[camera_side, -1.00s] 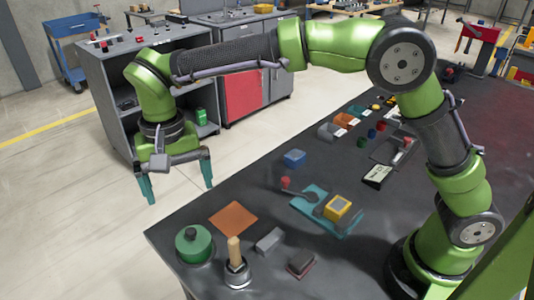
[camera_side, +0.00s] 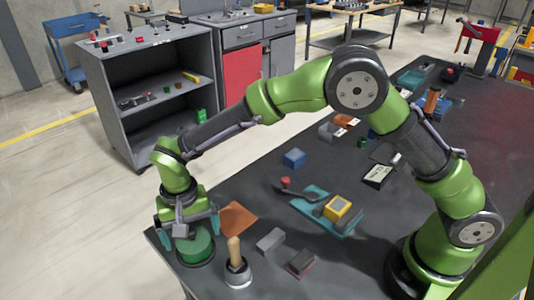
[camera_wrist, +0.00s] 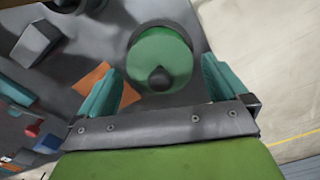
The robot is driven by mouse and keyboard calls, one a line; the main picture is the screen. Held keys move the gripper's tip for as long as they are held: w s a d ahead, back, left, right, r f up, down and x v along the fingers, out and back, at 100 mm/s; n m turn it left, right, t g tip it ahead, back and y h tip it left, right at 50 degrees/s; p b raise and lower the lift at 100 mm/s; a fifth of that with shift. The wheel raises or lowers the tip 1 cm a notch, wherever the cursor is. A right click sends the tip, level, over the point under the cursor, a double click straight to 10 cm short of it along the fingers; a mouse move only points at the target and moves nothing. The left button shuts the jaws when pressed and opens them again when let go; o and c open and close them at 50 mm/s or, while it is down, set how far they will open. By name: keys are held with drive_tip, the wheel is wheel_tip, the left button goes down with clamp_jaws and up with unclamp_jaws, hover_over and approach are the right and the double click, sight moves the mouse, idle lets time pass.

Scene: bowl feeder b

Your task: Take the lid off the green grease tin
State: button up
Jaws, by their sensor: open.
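The green grease tin (camera_side: 196,248) stands near the left front corner of the dark table. In the wrist view its round green lid (camera_wrist: 160,50) with a dark knob (camera_wrist: 159,78) shows from above. My gripper (camera_side: 188,225) is directly over the tin, pointing down. Its two teal fingers are spread, one on each side of the lid in the wrist view (camera_wrist: 160,85). Nothing is between the fingers except the view of the lid, and I cannot tell whether they touch it. In the side view the gripper hides the knob.
An orange sheet (camera_side: 237,217) lies just behind the tin. A wooden-handled tool in a metal holder (camera_side: 236,262) stands close to its right. A grey block (camera_side: 271,241) and a teal tray (camera_side: 313,201) lie further right. The table edge is close on the left.

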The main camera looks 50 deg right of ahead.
drive_tip(key=shift+f, duration=0.15)
drive_tip(key=c, duration=0.9)
